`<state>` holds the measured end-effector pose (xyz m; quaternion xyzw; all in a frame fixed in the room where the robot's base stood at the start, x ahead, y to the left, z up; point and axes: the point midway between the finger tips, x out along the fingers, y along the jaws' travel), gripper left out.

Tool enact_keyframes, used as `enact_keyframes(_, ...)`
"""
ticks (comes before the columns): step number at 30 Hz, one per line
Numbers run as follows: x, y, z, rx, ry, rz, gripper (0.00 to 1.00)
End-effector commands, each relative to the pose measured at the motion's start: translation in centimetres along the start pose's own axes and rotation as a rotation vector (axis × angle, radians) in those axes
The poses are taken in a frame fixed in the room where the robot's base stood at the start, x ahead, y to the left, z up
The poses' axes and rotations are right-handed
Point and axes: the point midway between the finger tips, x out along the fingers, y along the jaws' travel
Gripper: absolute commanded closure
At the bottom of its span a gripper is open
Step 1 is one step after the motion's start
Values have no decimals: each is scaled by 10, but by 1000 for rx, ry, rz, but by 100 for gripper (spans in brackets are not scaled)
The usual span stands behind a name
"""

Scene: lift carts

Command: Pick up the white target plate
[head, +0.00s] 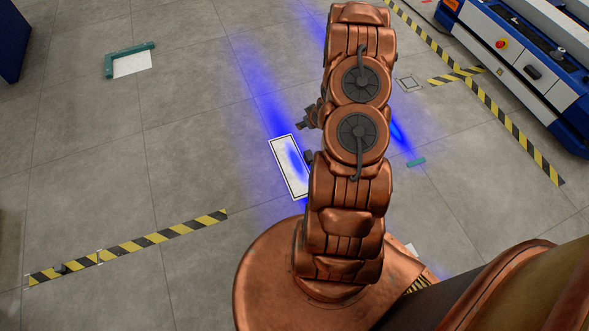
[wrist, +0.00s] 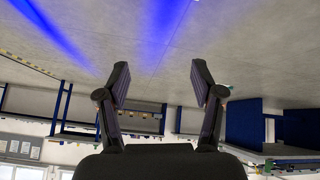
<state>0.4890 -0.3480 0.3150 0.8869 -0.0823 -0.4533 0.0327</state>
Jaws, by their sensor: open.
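I cannot make out a white target plate for certain in either view. In the head view, a white rectangle with a dark border (head: 287,170) lies on the floor just left of my arm, its right end partly hidden by the arm. My gripper (wrist: 161,78) is open in the wrist view, with two dark fingers spread wide and only floor and distant furniture between and beyond them. In the head view my arm stands in the middle and I cannot make out the fingers.
A white sheet (head: 132,64) with a teal corner bracket (head: 109,65) lies at upper left. Yellow-black floor tape (head: 130,247) runs at lower left. A blue-white machine (head: 530,70) stands at upper right. The wrist view appears upside down, with blue-framed benches (wrist: 65,105). Floor at left is largely clear.

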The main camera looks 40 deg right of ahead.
Motion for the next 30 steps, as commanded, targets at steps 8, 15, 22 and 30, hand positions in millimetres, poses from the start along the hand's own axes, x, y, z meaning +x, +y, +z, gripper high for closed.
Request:
enact_keyframes(8, 78, -3, 83, 74, 142, 5, 33)
enact_keyframes(15, 123, -14, 145, 155, 275, 28, 33)
enact_keyframes(22, 144, -23, 182, 220, 379, 60, 33)
enact_keyframes(30, 154, -25, 191, 244, 422, 77, 33)
